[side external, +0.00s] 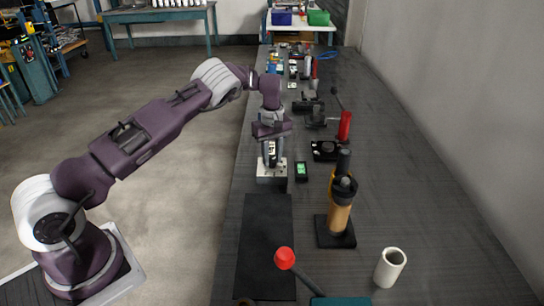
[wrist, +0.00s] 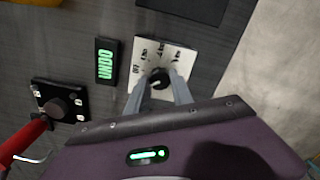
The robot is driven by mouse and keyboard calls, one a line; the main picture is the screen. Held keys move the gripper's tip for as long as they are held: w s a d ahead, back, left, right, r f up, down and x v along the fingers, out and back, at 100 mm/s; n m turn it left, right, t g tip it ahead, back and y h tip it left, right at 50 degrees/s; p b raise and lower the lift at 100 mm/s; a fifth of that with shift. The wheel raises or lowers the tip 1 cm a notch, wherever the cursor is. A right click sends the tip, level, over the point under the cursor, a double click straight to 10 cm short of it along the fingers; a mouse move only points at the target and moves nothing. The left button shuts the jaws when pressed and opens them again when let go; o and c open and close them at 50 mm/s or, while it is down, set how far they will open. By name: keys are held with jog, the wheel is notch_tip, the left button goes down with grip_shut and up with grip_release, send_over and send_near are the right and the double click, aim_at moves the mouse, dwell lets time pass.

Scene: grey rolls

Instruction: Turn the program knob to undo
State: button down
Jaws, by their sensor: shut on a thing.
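The program knob (wrist: 158,79) is a black dial on a pale square plate (wrist: 143,50) with dark printed marks. In the side external view my gripper (side external: 270,152) points straight down onto the box. A small black display (wrist: 106,61) beside the plate shows green letters reading UNDO. Part of the plate is hidden by my fingers.
A black block with a round knob (wrist: 57,107) and a red handle (side external: 345,126) stand nearby. An orange-bodied press (side external: 340,212), a white cup (side external: 390,267) and a red ball lever (side external: 285,258) are nearer the camera.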

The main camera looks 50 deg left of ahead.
aim_at(272, 159)
jog(key=shift+n, duration=0.3)
jog(key=c, duration=1.1)
grip_release()
notch_tip(272, 159, up, 7)
jog(key=shift+r, duration=0.1)
